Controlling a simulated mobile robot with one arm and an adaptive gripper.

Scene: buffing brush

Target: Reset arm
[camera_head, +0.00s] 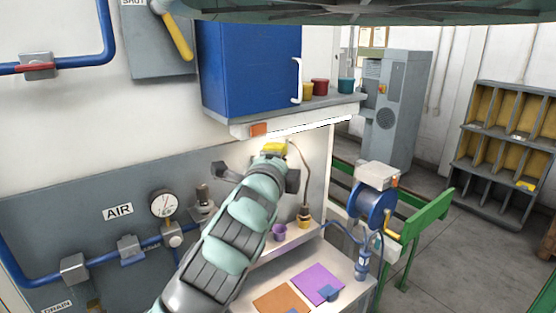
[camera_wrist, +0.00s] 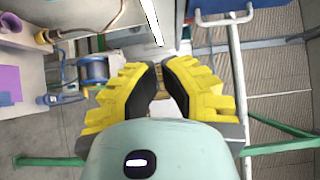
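My arm reaches up and away from the lower middle of the head view. My gripper (camera_head: 273,148) shows there as a small yellow patch in front of the lit strip under the blue cabinet. In the wrist view the gripper (camera_wrist: 160,72) has two yellow ribbed fingers with black inner pads.
A blue cabinet (camera_head: 250,65) and shelf with cups (camera_head: 320,87) stand close beside the arm. Below are a workbench with a purple mat (camera_head: 318,282) and orange mat (camera_head: 281,299), and a blue reel (camera_head: 372,205). Green rails (camera_head: 425,225) stand right; floor beyond is open.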

